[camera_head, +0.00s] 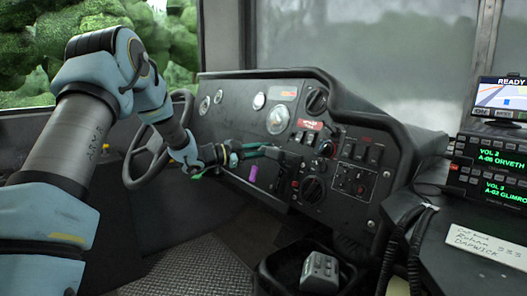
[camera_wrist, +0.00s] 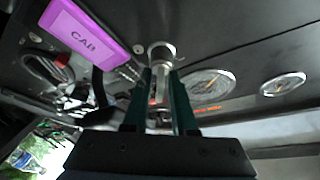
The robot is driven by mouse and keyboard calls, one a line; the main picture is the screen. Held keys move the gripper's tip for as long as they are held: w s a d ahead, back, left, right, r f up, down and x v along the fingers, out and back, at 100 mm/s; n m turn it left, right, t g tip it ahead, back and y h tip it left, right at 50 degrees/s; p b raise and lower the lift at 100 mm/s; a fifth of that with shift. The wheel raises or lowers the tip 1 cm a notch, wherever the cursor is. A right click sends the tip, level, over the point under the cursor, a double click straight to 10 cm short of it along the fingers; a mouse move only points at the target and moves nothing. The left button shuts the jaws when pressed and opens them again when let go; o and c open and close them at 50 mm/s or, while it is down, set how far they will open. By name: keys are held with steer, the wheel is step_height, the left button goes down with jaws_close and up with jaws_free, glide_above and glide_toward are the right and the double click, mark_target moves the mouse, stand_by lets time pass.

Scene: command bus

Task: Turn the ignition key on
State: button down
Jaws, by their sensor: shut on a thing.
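The ignition key (camera_wrist: 160,86) is a narrow metal piece standing in a round silver lock barrel (camera_wrist: 161,50) on the dark dashboard panel. My gripper (camera_wrist: 161,76) has its two green fingers shut on the key, one on each side. A purple tag marked CAB (camera_wrist: 83,34) hangs beside the barrel; it also shows in the head view (camera_head: 253,173) just below the fingers. In the head view, my gripper (camera_head: 268,152) reaches the dashboard from the left. The key is too small or hidden there, and I cannot tell its turn angle.
The steering wheel (camera_head: 158,140) stands left, behind my arm. Switches and knobs (camera_head: 312,189) fill the panel to the right of my gripper. Gauges (camera_head: 278,119) sit above it. A dark bin (camera_head: 283,268) with a grey device (camera_head: 320,270) stands low in front.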

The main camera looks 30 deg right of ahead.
steer(key=c, duration=1)
jaws_free()
steer(key=shift+o, duration=0.2)
steer(key=a, duration=1)
steer(key=shift+w+a+p, duration=0.25)
steer(key=shift+a+p, duration=0.1)
steer(key=shift+a, duration=0.05)
